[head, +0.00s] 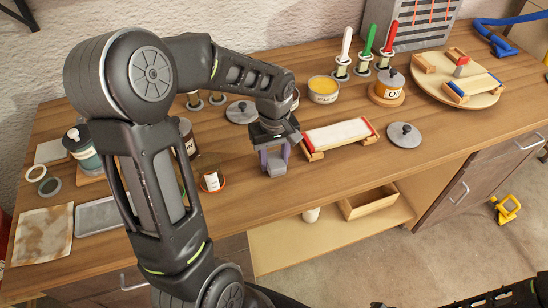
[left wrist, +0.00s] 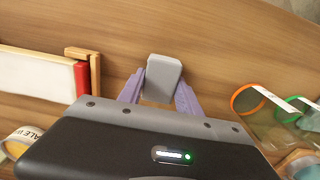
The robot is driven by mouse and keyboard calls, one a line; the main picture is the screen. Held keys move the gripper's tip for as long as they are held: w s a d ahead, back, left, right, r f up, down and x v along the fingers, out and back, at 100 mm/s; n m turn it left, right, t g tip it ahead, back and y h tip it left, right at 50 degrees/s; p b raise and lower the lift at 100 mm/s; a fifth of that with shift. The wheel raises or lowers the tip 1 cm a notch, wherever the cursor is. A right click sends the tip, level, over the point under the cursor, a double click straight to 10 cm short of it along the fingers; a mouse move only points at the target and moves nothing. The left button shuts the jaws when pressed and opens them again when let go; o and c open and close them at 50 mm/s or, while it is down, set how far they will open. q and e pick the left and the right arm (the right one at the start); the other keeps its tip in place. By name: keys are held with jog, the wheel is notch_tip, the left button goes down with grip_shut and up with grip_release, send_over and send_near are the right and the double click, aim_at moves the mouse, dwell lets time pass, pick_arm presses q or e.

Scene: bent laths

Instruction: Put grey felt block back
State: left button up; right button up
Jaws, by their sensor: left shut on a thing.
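The grey felt block (head: 276,169) is between the purple-grey fingers of my left gripper (head: 275,158), over the front middle of the wooden workbench (head: 330,176). In the left wrist view the block (left wrist: 163,76) sits between the tips of the two fingers (left wrist: 160,92), and the gripper is shut on it. The block is at or just above the bench top; I cannot tell if it touches. My right gripper is not in view; only a dark part of my body shows at the lower right.
A pale lath piece with red ends (head: 338,135) lies on wooden supports just right of the block. A grey knobbed lid (head: 404,134) is further right. The bench front between is clear.

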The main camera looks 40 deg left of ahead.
aim_at(274, 159)
pick_arm(q)
jog(key=o, duration=1.2)
notch_tip(274, 159, up, 12)
jog(key=shift+r, duration=0.15)
